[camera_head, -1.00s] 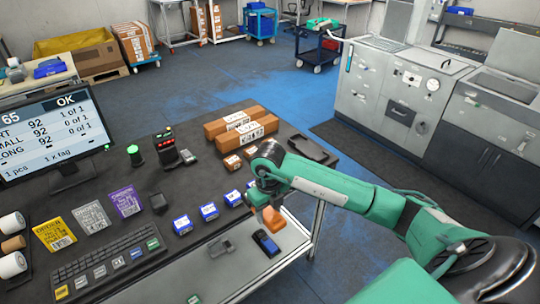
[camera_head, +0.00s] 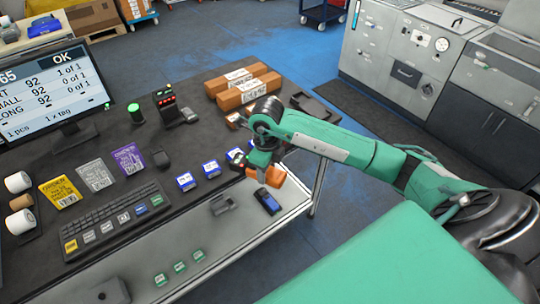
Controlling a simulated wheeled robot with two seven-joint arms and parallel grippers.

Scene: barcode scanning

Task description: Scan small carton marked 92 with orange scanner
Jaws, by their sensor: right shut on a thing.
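My right gripper (camera_head: 262,161) is shut on the orange scanner (camera_head: 268,176) and holds it over the right end of the table, close to the blue-and-white cartons. A small brown carton (camera_head: 232,120) shows behind my right wrist, partly hidden by it. Its marking is too small to read. Two long brown cartons (camera_head: 229,82) lie side by side at the back of the table. The monitor (camera_head: 45,92) at the left shows OK and lines with 92, with 0 of 1 beside SMALL. My left gripper is not in view.
Several blue-and-white cartons (camera_head: 210,168) lie in a row. A keyboard (camera_head: 119,219) and order cards (camera_head: 96,174) are at left. A black tray (camera_head: 312,107) lies at the back right.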

